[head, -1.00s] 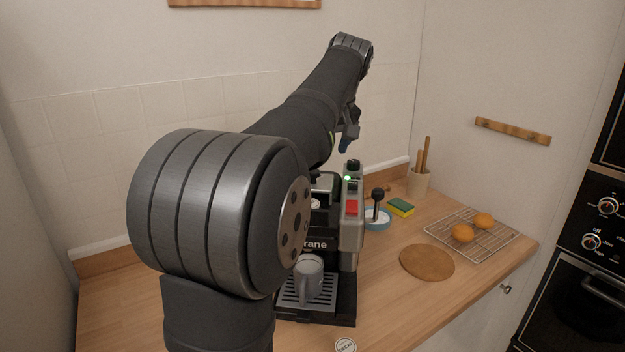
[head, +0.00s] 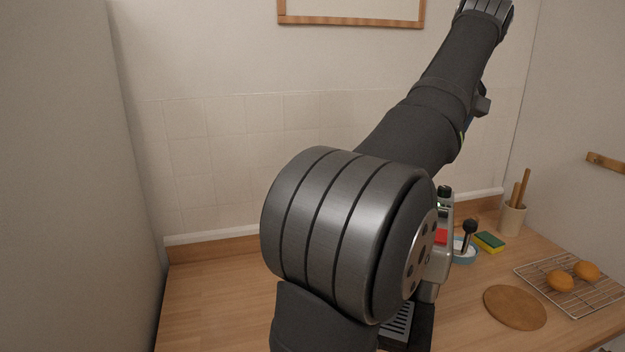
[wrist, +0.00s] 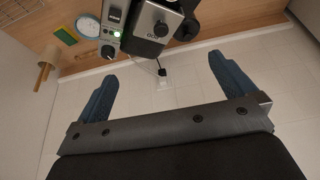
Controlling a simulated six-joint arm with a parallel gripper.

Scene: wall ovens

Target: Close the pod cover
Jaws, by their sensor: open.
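The coffee machine (head: 438,250) stands on the counter, mostly hidden behind my arm in the head view. Its right side with a red patch and part of its drip tray (head: 398,322) show. In the wrist view, the machine (wrist: 152,28) is at the top edge, seen from above, with a grey lettered top, a black knob and a green light. I cannot tell which part is the pod cover or how it stands. My gripper (wrist: 164,70) is open, its two blue fingers wide apart and empty, clear of the machine. The head view does not show the fingers.
Right of the machine are a blue-rimmed dish (head: 465,250), a sponge (head: 489,242), a utensil pot (head: 512,218), a round brown mat (head: 514,307) and a wire rack (head: 590,298) with two orange fruits. The counter left of my arm is clear.

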